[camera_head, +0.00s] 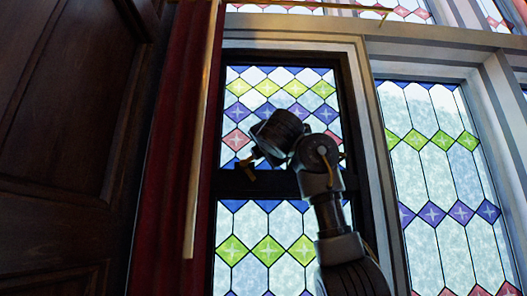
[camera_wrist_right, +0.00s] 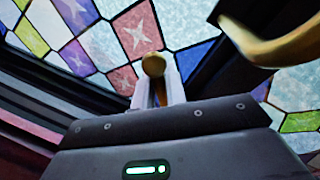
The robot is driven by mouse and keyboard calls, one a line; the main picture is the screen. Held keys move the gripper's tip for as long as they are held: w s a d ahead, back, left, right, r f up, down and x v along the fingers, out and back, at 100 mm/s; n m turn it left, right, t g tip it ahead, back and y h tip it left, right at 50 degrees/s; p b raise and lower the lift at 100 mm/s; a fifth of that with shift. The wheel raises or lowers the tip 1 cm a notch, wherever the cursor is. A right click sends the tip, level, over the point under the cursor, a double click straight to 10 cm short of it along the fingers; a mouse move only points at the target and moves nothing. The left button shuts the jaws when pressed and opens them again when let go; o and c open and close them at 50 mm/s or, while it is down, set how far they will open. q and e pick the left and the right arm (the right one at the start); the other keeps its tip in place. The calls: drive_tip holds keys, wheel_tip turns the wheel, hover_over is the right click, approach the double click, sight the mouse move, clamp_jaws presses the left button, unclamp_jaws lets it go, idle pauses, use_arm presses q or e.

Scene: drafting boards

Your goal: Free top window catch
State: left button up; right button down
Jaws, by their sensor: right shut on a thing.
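The top window (camera_head: 268,86) has a dark frame and patterned stained glass, and it looks closed. A small brass catch (camera_head: 246,172) sits on the dark crossbar at the bottom of the upper pane. My right arm rises from below, and its gripper (camera_head: 252,158) is at the catch. In the right wrist view the pale fingers (camera_wrist_right: 163,86) are shut around a brass stem with a round knob (camera_wrist_right: 153,64), which looks like the catch. The rest of the catch is hidden behind the gripper. My left gripper is not in view.
A dark panelled wooden door or cabinet (camera_head: 70,110) and a red curtain (camera_head: 165,180) stand at the left. A pale upright pole (camera_head: 201,130) hangs before the curtain. Another stained-glass window (camera_head: 430,170) is at the right. A blurred curved brass piece (camera_wrist_right: 280,48) is close to the wrist camera.

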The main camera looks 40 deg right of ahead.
drive_tip(key=c, duration=1.8)
unclamp_jaws()
drive_tip(key=shift+s, duration=0.1)
drive_tip(key=shift+s+f+b, duration=0.15)
drive_tip(key=shift+b, duration=0.15)
drive_tip(key=b+v, duration=0.7)
drive_tip(key=v, duration=0.3)
drive_tip(key=shift+s+a, duration=0.15)
drive_tip(key=shift+o, duration=0.4)
